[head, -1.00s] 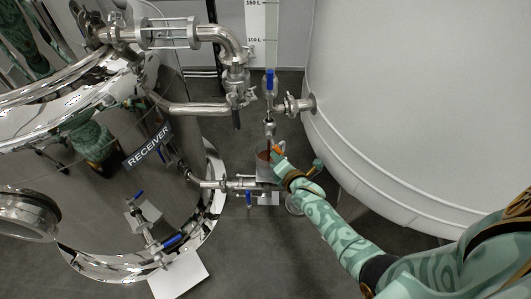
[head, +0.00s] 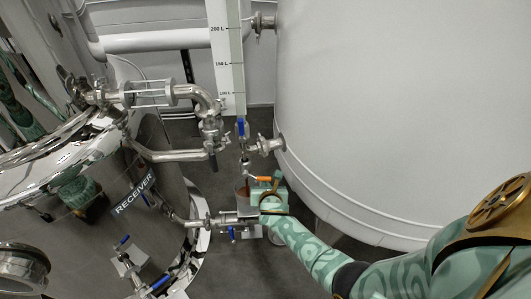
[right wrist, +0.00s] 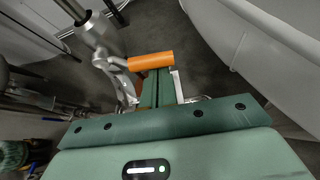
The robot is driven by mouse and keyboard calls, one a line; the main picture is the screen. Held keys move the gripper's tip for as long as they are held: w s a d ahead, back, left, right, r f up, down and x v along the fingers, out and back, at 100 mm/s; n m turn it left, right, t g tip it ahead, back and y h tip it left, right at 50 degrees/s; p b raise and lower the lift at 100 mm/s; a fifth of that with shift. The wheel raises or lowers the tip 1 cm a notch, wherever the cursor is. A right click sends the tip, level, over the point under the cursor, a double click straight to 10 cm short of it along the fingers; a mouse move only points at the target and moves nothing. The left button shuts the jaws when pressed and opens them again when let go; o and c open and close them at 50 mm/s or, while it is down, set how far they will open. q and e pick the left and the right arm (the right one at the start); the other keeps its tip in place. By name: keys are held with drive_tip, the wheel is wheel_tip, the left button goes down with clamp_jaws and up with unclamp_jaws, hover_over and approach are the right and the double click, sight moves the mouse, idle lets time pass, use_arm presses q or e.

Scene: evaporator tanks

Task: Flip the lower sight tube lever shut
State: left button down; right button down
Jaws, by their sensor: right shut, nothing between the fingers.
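The lower sight tube lever (head: 262,179) has an orange grip and sits low on the vertical pipework below the scale. Its grip sticks out sideways to the right of the pipe. In the right wrist view the orange grip (right wrist: 151,61) lies across, just beyond my fingertips, with its metal arm joined to the valve on the left. My right gripper (head: 265,188) is shut and empty, just below the grip in the head view. Its green fingers (right wrist: 160,86) reach close to the grip; I cannot tell whether they touch. My left gripper is not in view.
A blue-handled valve (head: 241,128) stands above on the same line, under the scale board (head: 228,60). The large white tank (head: 390,110) is close on the right. The shiny receiver (head: 150,185) and its pipes stand on the left. An outlet pipe (head: 205,222) runs near my gripper.

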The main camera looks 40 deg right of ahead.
use_arm(q)
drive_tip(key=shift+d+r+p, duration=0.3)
drive_tip(key=shift+p, duration=0.05)
use_arm(e)
drive_tip(key=shift+d+r+n+h, duration=0.1)
drive_tip(key=shift+r+n+h, duration=0.25)
drive_tip(key=shift+r, duration=0.2)
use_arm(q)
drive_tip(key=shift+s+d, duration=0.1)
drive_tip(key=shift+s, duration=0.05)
